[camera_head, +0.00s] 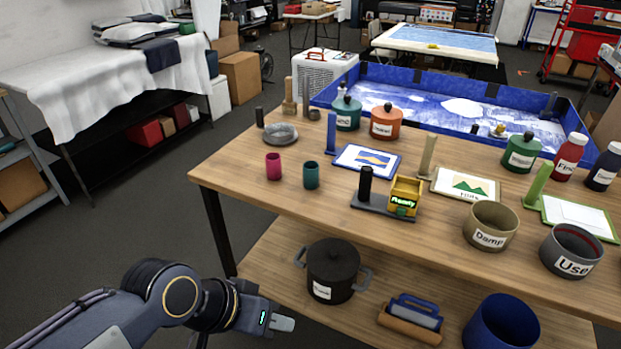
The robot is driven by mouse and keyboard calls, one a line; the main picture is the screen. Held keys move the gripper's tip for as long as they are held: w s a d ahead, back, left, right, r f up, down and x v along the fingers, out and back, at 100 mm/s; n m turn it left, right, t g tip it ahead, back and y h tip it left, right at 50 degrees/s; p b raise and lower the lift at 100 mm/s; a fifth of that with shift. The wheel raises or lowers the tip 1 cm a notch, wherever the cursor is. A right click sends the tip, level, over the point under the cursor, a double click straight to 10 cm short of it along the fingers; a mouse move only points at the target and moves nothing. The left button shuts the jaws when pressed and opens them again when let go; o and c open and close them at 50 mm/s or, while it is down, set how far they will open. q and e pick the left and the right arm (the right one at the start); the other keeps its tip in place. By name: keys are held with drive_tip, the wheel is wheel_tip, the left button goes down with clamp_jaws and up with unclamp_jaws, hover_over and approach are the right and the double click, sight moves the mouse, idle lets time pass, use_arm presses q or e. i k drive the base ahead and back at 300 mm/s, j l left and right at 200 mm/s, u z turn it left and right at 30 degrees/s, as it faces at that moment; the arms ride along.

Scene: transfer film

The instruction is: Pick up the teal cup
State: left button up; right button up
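The teal cup (311,175) stands upright on the wooden table (235,176), near its left front part. A pink cup (273,166) stands just left of it, apart from it. My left gripper (284,323) is low in front of the table, below the tabletop's height in the picture and well away from the cup. Its fingers look close together at the tip, but I cannot tell whether they are open or shut. My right gripper is not in view.
Behind the cups are a grey dish (281,133) and a blue-framed picture card (366,160). A black pot (332,272) sits on the lower shelf. The tabletop in front of the cups is clear.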

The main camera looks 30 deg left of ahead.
sight(311, 176)
drive_tip(key=i+j, duration=0.3)
drive_tip(key=j, duration=0.15)
drive_tip(key=i+j, duration=0.3)
drive_tip(key=j, duration=0.15)
drive_tip(key=i+j, duration=0.25)
drive_tip(key=j, duration=0.2)
drive_tip(key=i+j, duration=0.3)
drive_tip(key=j, duration=0.15)
